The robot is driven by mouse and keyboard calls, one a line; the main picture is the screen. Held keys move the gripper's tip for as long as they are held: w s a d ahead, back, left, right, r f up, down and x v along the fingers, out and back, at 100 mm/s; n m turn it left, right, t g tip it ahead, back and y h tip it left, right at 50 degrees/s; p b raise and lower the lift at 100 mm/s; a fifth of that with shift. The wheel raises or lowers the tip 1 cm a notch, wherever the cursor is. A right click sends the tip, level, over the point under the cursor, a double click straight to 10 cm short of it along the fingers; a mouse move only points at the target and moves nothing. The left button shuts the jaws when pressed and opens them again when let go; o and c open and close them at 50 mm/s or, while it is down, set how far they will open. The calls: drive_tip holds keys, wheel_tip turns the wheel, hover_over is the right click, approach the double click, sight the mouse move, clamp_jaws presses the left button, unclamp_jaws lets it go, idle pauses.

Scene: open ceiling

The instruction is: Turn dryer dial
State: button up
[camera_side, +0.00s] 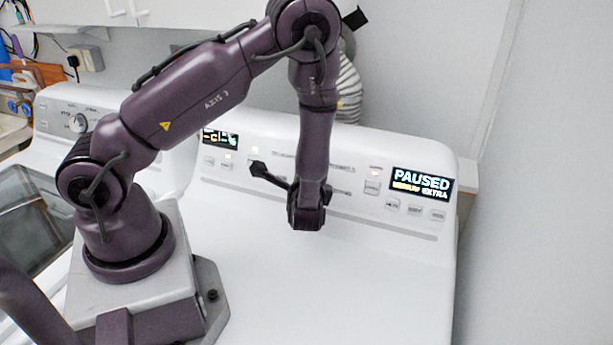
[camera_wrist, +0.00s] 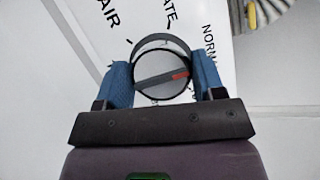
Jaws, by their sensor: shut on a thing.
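The dryer (camera_side: 270,285) is white, with a sloped control panel along its back. In the wrist view the dial (camera_wrist: 161,76) is a round grey knob with a dark bar across it and a red mark at the bar's right end. My gripper (camera_wrist: 163,78) has its two blue fingers on the left and right sides of the dial, shut on it. Printed words, including "AIR" and "NORM", show around the dial. In the side view my gripper (camera_side: 306,217) is at the middle of the panel, and my arm hides the dial.
A lit display (camera_side: 421,185) at the panel's right reads "PAUSED" and "EXTRA", with several small buttons near it. Another display (camera_side: 220,138) is at the left. A washer (camera_side: 60,115) stands to the left. A striped object (camera_side: 348,90) is behind the panel.

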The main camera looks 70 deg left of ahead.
drive_tip(key=shift+d, duration=0.1)
drive_tip(key=o, duration=0.9)
drive_tip(key=v, duration=1.3)
